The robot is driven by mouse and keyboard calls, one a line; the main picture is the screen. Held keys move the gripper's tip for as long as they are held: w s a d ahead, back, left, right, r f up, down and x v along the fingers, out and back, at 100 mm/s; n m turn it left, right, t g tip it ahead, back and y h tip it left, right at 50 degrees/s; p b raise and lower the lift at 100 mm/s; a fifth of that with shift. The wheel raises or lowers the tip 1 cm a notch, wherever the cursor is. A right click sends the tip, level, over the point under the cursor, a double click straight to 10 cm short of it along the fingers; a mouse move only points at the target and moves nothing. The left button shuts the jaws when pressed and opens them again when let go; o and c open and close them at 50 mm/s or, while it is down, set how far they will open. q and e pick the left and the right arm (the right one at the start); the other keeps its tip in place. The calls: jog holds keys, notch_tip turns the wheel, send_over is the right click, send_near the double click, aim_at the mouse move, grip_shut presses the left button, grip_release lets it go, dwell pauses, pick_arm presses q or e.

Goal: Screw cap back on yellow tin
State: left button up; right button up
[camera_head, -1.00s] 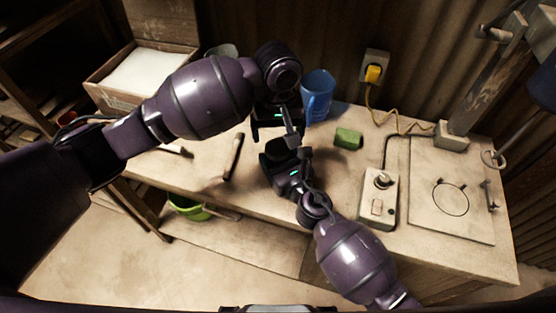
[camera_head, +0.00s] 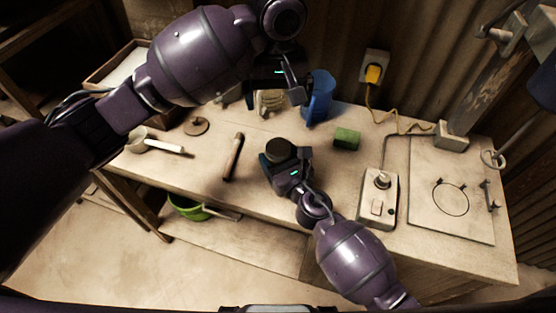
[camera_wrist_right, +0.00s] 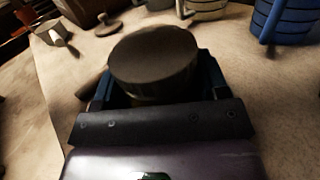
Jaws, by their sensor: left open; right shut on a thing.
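A dark round cap (camera_head: 280,148) sits on top of a container in my right gripper (camera_head: 287,160). In the right wrist view the wide, flat dark cap (camera_wrist_right: 155,55) looks level, with a thin strip of dull olive-yellow tin (camera_wrist_right: 150,98) below it. The rest of the tin is hidden by the gripper. My right gripper is shut on the tin above the bench. My left gripper (camera_head: 277,94) is open, higher up and apart from the cap, in front of a cream ribbed container (camera_head: 270,103). I cannot tell how tightly the cap sits.
A blue jug (camera_head: 319,97) and a green block (camera_head: 346,138) stand behind and right. A wooden-handled tool (camera_head: 233,157), a round lid (camera_head: 196,126) and a scoop (camera_head: 150,141) lie left. A switch box (camera_head: 378,198) and a flat plate (camera_head: 450,170) are right.

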pick_arm(q)
jog(key=shift+r, duration=1.2)
pick_arm(e)
jog(key=o, duration=1.8)
jog(key=shift+s, duration=0.1)
pick_arm(q)
jog(key=shift+f+b, duration=0.4)
jog(key=shift+f, duration=0.2)
pick_arm(e)
jog(key=v, duration=1)
jog(key=shift+s+d, duration=0.2)
jog(key=shift+s, duration=0.1)
